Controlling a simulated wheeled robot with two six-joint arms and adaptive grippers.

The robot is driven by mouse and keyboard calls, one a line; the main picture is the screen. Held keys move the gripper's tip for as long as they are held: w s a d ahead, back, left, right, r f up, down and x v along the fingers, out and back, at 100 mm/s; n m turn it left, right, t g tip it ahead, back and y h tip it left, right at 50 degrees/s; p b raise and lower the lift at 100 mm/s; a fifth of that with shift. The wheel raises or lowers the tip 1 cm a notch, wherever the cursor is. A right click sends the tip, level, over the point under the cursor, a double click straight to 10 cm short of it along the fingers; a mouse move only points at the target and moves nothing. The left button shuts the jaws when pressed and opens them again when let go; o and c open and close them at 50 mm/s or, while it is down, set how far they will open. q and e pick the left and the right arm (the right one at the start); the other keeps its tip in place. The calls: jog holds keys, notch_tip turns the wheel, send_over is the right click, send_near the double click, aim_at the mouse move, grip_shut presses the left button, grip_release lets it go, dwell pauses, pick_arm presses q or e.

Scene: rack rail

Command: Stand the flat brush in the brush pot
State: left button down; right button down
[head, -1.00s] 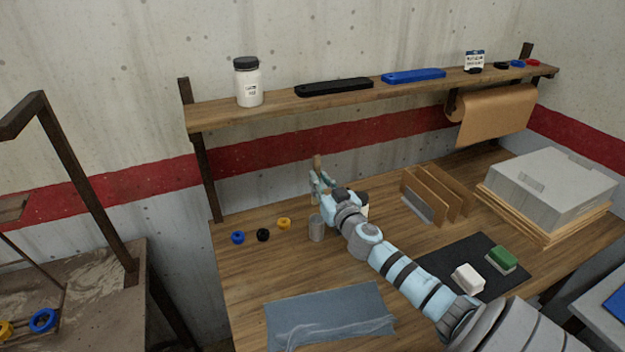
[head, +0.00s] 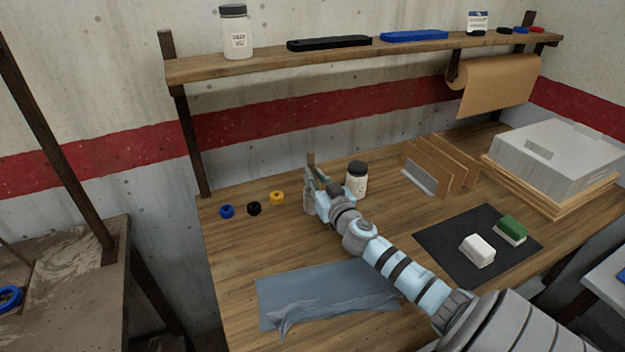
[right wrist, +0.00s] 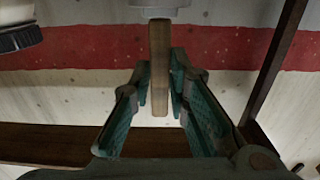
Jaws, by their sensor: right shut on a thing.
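The flat brush (head: 311,159) is upright, with its wooden handle showing above my right gripper (head: 314,178). In the right wrist view its handle (right wrist: 159,60) is between the two teal-padded fingers (right wrist: 160,88), which are shut on it. A pale grey shape crosses the handle at the top of that view; I cannot tell whether it is the brush's own head or the pot. The grey brush pot (head: 309,204) stands on the bench just below the gripper, partly hidden by it. Whether the brush's lower end is inside the pot is hidden. My left gripper is not in view.
A dark-lidded jar (head: 357,180) stands close right of the gripper. A grey cloth (head: 325,295) lies in front. The shelf (head: 350,55) runs above the bench's back.

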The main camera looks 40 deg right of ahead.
jog(key=shift+r, duration=0.1)
jog(key=c, duration=1.5)
grip_release()
jog(key=shift+o, duration=0.2)
jog(key=shift+s, duration=0.1)
jog(key=v, duration=1.2)
